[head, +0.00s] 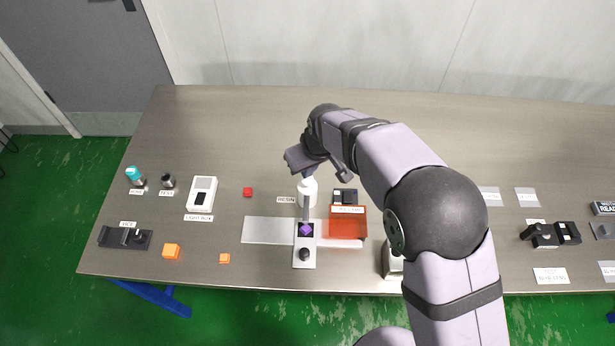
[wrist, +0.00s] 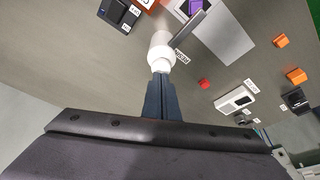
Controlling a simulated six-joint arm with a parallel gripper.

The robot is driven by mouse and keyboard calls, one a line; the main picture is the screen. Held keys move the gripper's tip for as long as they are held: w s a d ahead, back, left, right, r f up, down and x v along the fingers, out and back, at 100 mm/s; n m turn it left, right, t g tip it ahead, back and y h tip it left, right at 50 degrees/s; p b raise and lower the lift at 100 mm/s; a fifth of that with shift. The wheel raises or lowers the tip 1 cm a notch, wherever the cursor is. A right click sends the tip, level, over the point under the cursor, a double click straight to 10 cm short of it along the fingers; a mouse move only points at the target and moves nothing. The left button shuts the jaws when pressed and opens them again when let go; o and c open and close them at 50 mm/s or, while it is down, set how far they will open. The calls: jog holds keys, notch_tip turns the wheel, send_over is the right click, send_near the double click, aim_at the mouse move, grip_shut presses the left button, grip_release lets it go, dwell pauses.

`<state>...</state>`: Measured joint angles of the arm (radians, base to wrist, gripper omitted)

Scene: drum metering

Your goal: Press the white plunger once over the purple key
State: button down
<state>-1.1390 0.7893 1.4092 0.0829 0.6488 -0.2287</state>
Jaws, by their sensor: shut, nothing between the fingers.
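The white bottle (head: 307,195), beside the RESIN label, stands on the table with its white plunger (wrist: 161,66) at the top. A grey spout (head: 306,208) reaches from it towards the purple key (head: 306,230), which sits on a small light plate. The key also shows at the top edge of the wrist view (wrist: 195,5). My gripper (wrist: 160,80) is shut and empty, its fingertips right at the plunger's top. I cannot tell whether they touch it. In the head view my gripper (head: 309,172) is above the bottle and partly hides the plunger.
A clear orange box (head: 348,222) and a black device (head: 345,196) stand right of the bottle. A red cube (head: 248,192), orange cubes (head: 171,251) and a white light box (head: 201,194) lie left. The table behind the bottle is clear.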

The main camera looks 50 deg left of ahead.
aim_at(308, 180)
jog(key=shift+f+b, duration=0.7)
jog(key=shift+f, duration=0.4)
dwell(0.7)
jog(key=shift+r, duration=0.1)
jog(key=shift+r+p, duration=2.4)
jog(key=shift+r, duration=1.05)
